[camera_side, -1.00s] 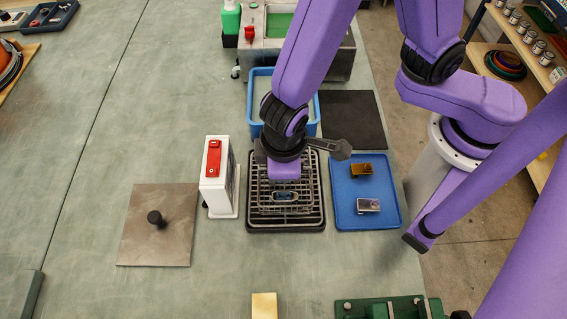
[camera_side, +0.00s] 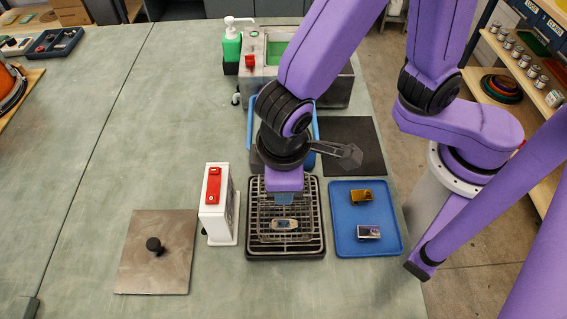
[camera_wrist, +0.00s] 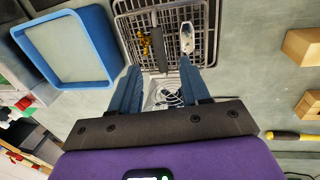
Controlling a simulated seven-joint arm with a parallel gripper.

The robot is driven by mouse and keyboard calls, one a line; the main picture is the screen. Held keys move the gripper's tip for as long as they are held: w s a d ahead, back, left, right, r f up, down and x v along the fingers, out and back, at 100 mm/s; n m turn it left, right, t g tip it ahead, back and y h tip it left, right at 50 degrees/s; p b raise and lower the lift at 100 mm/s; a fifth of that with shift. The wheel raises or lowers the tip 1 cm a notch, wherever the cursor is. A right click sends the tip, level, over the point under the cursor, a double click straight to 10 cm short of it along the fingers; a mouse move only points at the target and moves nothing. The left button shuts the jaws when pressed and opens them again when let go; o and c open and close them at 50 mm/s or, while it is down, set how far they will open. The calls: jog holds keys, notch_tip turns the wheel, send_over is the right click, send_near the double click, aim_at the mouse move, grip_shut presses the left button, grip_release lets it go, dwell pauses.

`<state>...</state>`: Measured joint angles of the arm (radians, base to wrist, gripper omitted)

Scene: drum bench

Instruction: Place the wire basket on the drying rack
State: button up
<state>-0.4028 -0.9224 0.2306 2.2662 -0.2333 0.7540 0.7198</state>
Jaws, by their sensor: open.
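The drying rack (camera_side: 286,256) is a dark framed tray in the middle of the bench. The wire basket (camera_side: 300,241) appears to rest level on it; their grids overlap, so its edges are hard to tell apart. In the wrist view the basket (camera_wrist: 170,27) holds a pale oval part (camera_wrist: 187,38) and a gold-coloured part (camera_wrist: 145,42). The oval part also shows in the side view (camera_side: 284,225). My gripper (camera_side: 285,206) is above the rack's far half and hides part of the basket.
A white box with a red top (camera_side: 215,205) stands close left of the rack. A blue tray (camera_side: 345,243) with two small metal parts lies close right. A blue tub (camera_side: 252,155) stands behind.

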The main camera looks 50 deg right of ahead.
notch_tip(320, 180, up, 5)
jog(key=s+d+r+n+y, duration=0.1)
jog(key=s+d, duration=0.1)
jog(key=d, duration=1)
jog(key=s+d+n+g+y, duration=0.1)
jog(key=s+d+n, duration=0.1)
jog(key=d, duration=1)
jog(key=shift+s+r+n, duration=0.3)
jog(key=shift+s+r, duration=0.1)
jog(key=shift+s, duration=0.25)
